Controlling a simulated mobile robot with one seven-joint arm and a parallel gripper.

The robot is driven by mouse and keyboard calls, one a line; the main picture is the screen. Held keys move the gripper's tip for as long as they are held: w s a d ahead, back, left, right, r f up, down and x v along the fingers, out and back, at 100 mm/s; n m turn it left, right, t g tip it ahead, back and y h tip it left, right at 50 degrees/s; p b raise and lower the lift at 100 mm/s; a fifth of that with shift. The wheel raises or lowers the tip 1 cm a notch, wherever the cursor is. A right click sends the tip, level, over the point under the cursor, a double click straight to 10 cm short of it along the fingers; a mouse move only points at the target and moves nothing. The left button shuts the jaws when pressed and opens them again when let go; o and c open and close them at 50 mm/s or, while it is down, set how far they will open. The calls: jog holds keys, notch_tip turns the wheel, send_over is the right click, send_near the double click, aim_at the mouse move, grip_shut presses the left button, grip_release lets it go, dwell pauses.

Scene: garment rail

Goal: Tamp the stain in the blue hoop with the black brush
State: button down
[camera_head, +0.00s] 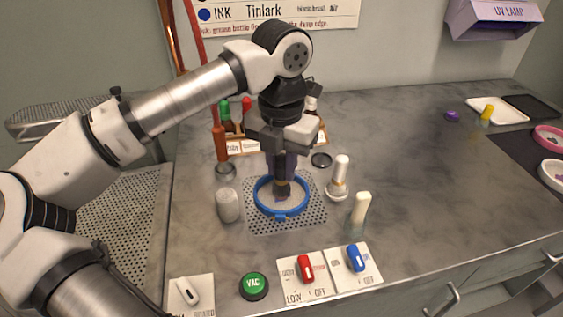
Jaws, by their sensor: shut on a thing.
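The blue hoop (257,204) lies on a perforated metal plate (314,212) in the middle of the counter, with pale cloth inside it. My gripper (282,165) points straight down over the hoop and is shut on the black brush (283,186). The brush is upright, its dark lower end inside the hoop, at or just above the cloth; I cannot tell if it touches. The stain is mostly hidden behind the brush, and its outline is too small to make out.
A grey cylinder (228,205) stands left. Bottles (221,142) stand in a rack behind. Switches and a green VAC button (253,286) line the front. The right counter is largely clear.

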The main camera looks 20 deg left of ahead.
jog(key=shift+f, duration=0.15)
jog(key=shift+f+b, duration=0.65)
jog(key=shift+b, duration=0.15)
jog(key=shift+r+p, duration=0.55)
jog(key=shift+r, duration=0.4)
jog(key=shift+f, duration=0.1)
jog(key=shift+f+b, duration=0.85)
jog(key=shift+b, duration=0.05)
